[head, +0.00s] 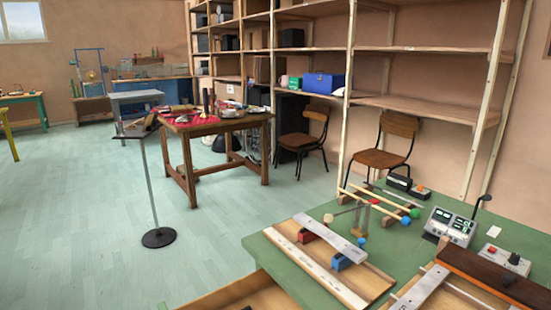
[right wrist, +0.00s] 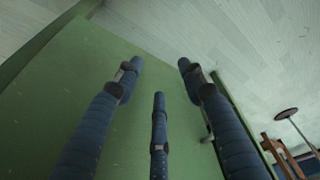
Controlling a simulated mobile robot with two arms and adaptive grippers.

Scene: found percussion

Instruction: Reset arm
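My right gripper (right wrist: 160,76) shows in the right wrist view with its dark blue fingers spread apart and nothing between them. Behind the fingers is a bare stretch of green surface (right wrist: 65,85); I cannot tell how far from it they are. Neither gripper nor arm shows in the head view. My left gripper is out of sight.
In the head view, a green table (head: 290,262) at the lower right bears metal bars on a wooden board (head: 375,283), colour-tipped mallets (head: 405,221) and a meter box (head: 449,226). A round-based stand (head: 158,237) is on the floor. Open floor (head: 80,220) lies left.

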